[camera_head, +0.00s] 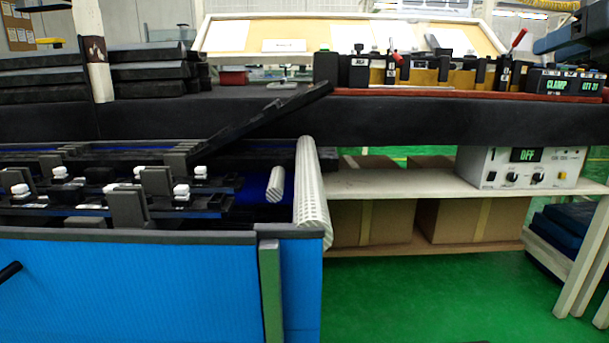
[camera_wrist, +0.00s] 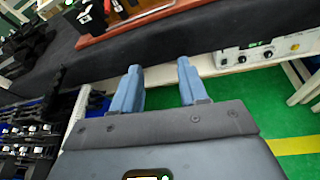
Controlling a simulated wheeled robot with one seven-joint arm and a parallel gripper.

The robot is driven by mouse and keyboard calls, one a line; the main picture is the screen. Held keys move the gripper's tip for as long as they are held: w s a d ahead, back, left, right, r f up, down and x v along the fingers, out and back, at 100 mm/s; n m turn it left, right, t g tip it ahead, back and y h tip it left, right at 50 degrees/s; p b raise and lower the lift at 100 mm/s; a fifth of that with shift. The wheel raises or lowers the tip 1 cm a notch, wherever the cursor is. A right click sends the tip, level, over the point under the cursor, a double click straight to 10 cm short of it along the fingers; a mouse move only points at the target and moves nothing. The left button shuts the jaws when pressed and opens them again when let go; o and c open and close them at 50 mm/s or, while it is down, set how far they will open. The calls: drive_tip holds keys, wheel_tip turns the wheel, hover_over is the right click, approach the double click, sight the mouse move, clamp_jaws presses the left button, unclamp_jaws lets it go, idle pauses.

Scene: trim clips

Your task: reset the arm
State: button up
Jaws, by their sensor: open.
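My gripper (camera_wrist: 159,66) shows in the wrist view as two blue-grey fingers, spread apart with nothing between them. It points toward the dark front edge of the workbench (camera_wrist: 205,32), with green floor and a pale lower shelf behind and below the fingers. I cannot make out the fingers in the head view. No object is held.
A blue crate (camera_head: 130,290) at left holds black parts with white clips (camera_head: 182,192). A long black strip (camera_head: 250,128) leans from it toward the workbench (camera_head: 400,117). A fixture (camera_head: 430,72) stands on the bench. A control box (camera_head: 522,167) reads OFF. Green floor (camera_head: 420,300) is clear.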

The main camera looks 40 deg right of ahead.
drive_tip(key=w+a+f+n+t+y, duration=0.2)
drive_tip(key=w+a+f+t+y, duration=0.1)
drive_tip(key=w+a+y, duration=0.5)
drive_tip(key=a+f+m+t+y, duration=0.2)
drive_tip(key=a+f+t+y, duration=0.3)
drive_tip(key=a, duration=0.8)
drive_tip(key=a+f+m+t+y, duration=0.25)
drive_tip(key=a+y, duration=0.45)
drive_tip(key=a, duration=0.7)
drive_tip(key=s+a+f+m+h, duration=0.5)
drive_tip(key=f+m+h, duration=0.45)
drive_tip(key=m, duration=0.25)
drive_tip(key=s+a+f+m+h, duration=0.5)
drive_tip(key=f+m+h, duration=0.4)
drive_tip(key=m, duration=0.4)
drive_tip(key=s+a+f+g+y, duration=0.3)
drive_tip(key=s+f+g+y, duration=0.35)
drive_tip(key=s+f, duration=1.05)
wheel_tip(320, 180, up, 36)
drive_tip(key=s+g+h+p, duration=0.1)
drive_tip(key=s+g+p, duration=0.1)
drive_tip(key=p, duration=3.1)
drive_tip(key=shift+s+d+f+m, duration=0.2)
drive_tip(key=shift+d+m, duration=0.15)
drive_tip(key=shift+m, duration=0.1)
